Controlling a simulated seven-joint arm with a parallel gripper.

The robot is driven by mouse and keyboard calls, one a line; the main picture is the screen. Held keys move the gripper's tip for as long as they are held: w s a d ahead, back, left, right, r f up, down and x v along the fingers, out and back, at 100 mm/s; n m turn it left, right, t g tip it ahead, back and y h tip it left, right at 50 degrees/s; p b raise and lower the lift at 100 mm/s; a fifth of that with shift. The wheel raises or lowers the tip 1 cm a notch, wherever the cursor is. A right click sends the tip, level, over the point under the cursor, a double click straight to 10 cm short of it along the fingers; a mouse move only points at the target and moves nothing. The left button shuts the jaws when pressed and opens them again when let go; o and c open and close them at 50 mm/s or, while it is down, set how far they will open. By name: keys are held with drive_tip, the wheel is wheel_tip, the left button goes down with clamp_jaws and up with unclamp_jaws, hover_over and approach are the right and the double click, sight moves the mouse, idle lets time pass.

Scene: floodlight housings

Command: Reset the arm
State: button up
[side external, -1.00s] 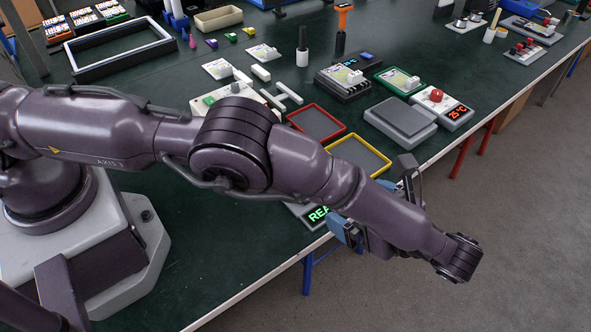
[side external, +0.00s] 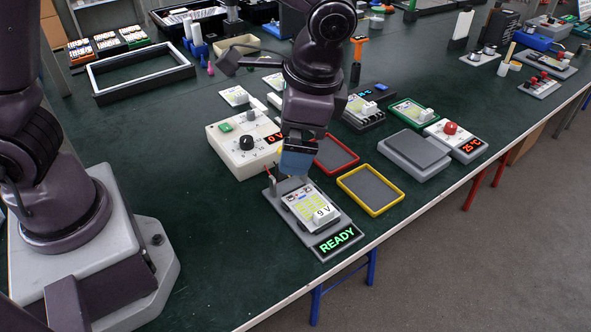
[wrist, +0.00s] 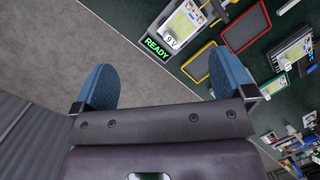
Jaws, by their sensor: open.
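My gripper (side external: 296,160) hangs above the table in the side external view, near the back end of a grey test station (side external: 328,252). Its blue fingers stand wide apart with nothing between them in the wrist view (wrist: 165,85). The station carries a module with a yellow-green panel and a white block (side external: 326,214) marked 9 V. Its green display (side external: 337,240) reads READY, and also shows in the wrist view (wrist: 157,49). The gap between my fingertips and the station is hard to judge.
A white power supply (side external: 230,146) with a black knob stands left of my gripper. A red-rimmed tray (side external: 335,170), a yellow-rimmed tray (side external: 387,208), a grey scale-like box (side external: 415,150) and a 25°C unit (side external: 468,146) stand to the right. The near-left tabletop (side external: 215,250) is clear.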

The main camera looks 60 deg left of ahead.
drive_tip(key=s+a+r+n+t+h, duration=0.2)
drive_tip(key=s+a+r+n+t, duration=0.4)
drive_tip(key=s+a+r, duration=0.5)
drive_tip(key=shift+s+a+r+n+t+h, duration=0.15)
drive_tip(key=shift+s+a+n+t+h, duration=0.2)
drive_tip(key=shift+s+n, duration=0.25)
